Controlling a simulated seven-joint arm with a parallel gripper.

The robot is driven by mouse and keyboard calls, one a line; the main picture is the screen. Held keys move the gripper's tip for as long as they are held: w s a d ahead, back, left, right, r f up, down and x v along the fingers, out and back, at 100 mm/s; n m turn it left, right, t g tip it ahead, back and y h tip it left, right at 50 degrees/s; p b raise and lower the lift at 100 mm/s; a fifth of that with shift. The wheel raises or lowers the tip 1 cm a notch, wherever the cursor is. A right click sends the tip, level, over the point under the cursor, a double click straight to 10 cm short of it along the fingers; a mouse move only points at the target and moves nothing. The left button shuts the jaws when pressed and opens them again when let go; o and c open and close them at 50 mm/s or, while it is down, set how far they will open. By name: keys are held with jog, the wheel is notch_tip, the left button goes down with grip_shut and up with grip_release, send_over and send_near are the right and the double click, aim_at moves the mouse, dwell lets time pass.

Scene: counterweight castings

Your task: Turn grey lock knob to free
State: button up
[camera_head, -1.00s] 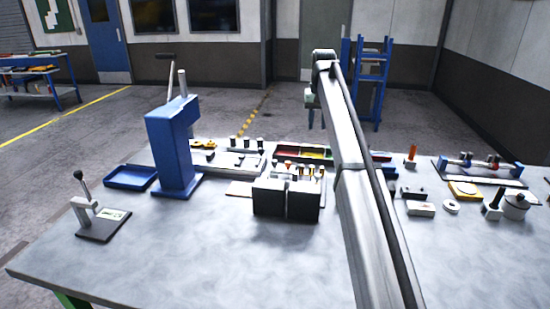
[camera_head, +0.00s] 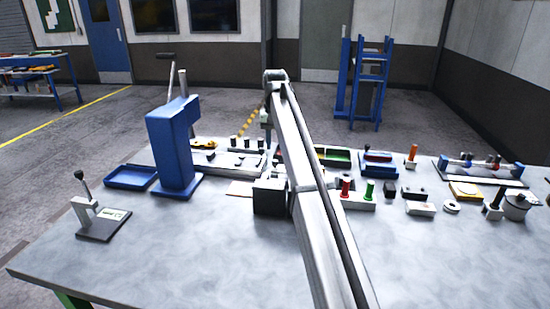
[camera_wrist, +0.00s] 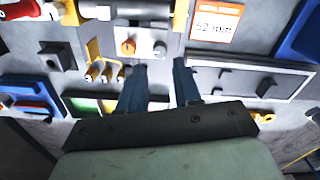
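In the wrist view, a small light block carries an orange knob (camera_wrist: 127,47) and a grey knob (camera_wrist: 160,48) side by side. I take the grey one to be the lock knob; its setting cannot be read. My gripper (camera_wrist: 160,70) is open, its two dark blue fingers apart with nothing seen between them. The grey knob is just beyond the fingertips, roughly in line with the gap, and no contact shows. In the head view the knobs cannot be made out and the fingers are hidden or too small to tell.
A tall blue press (camera_head: 172,150) stands left of my arm, with a blue tray (camera_head: 130,177) beside it. A dark block (camera_head: 269,197) sits in front. An orange-edged card marked 52 mm (camera_wrist: 215,22) lies near the knobs.

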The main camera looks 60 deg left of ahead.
aim_at(275, 161)
jog(key=shift+f, duration=3.05)
grip_shut()
